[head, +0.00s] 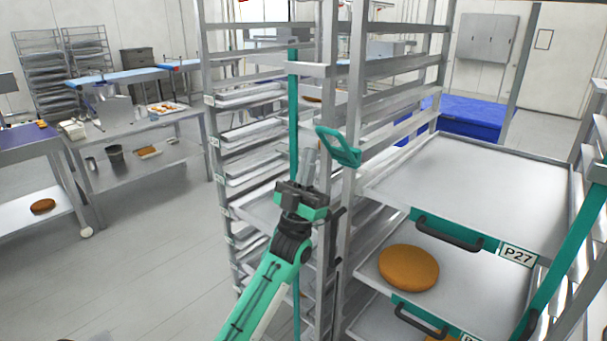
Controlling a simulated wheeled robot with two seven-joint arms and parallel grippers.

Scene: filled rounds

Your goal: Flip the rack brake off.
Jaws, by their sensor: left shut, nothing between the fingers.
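A tall grey metal rack (327,100) stands in front of me. A teal loop-shaped handle (340,147) shows at its near upright, tilted. A thin teal vertical rod (293,110) runs beside the upright. I cannot tell which of these, if either, is the rack brake; the rack's foot is out of view. My left gripper (308,162) is shut and empty, pointing up, just left of the loop handle in the picture. Whether it touches the handle or rod is unclear. My right gripper is not in view.
Right of the upright are wide trays with black handles; the upper tray (465,190) is bare and a lower one holds a round brown cake (408,268). Narrow trays (250,133) fill the rack's left side. Steel tables (130,128) stand at the back left. The floor (150,255) between is clear.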

